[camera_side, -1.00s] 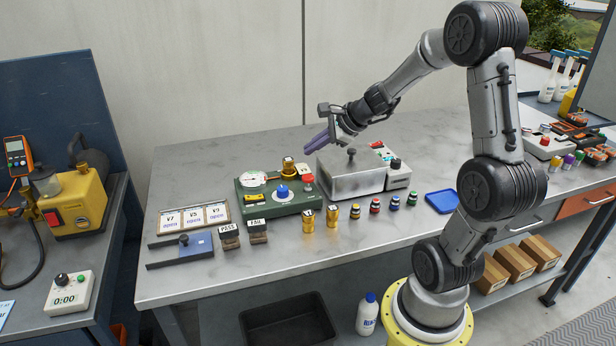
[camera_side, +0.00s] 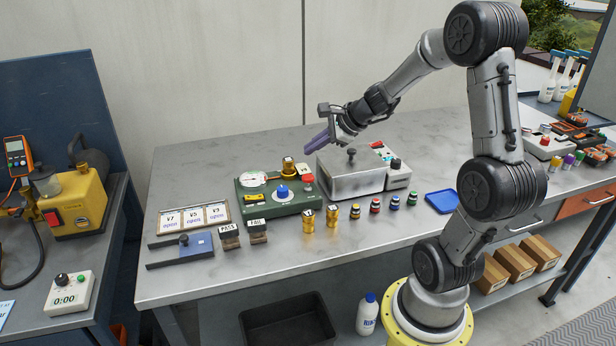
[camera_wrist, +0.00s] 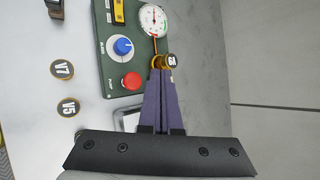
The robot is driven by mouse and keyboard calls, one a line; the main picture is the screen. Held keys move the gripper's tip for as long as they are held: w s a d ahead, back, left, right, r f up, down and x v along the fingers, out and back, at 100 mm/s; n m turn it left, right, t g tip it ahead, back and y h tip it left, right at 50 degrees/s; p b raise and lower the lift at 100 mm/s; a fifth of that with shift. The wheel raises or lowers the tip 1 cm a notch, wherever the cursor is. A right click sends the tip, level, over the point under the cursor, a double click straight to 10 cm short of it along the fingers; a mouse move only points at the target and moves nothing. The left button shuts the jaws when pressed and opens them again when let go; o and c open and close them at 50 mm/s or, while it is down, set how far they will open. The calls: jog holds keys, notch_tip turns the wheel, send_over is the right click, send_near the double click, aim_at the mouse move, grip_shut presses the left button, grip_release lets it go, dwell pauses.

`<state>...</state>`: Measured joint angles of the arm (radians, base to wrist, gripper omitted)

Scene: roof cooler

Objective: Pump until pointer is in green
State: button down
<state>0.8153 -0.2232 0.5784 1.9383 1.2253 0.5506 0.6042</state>
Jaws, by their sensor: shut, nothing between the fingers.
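The green test box (camera_side: 262,205) stands on the grey bench. It carries a white round gauge (camera_side: 252,179), a blue knob (camera_side: 282,191) and a red button (camera_side: 307,179). In the wrist view the gauge (camera_wrist: 153,18) has coloured marks, but its pointer is too small to read. The blue knob (camera_wrist: 123,46) and red button (camera_wrist: 131,80) show left of my fingers. A brass valve marked V9 (camera_wrist: 168,60) sits at the box's edge, by my fingertips in that view. My gripper (camera_side: 308,149) is shut and empty, raised above the bench behind the box.
Brass valves (camera_side: 308,219) and several coloured caps (camera_side: 376,205) stand in front. PASS and FAIL stamps (camera_side: 230,237), a card rack (camera_side: 194,218) and a blue tray (camera_side: 441,203) lie nearby. The front edge is clear.

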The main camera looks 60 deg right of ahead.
aim_at(313, 178)
dwell(0.3)
notch_tip(313, 178, up, 4)
jog(key=shift+f, duration=0.1)
dwell(0.5)
jog(key=shift+f, duration=4.4)
jog(key=shift+f, duration=0.1)
jog(key=shift+f, duration=0.3)
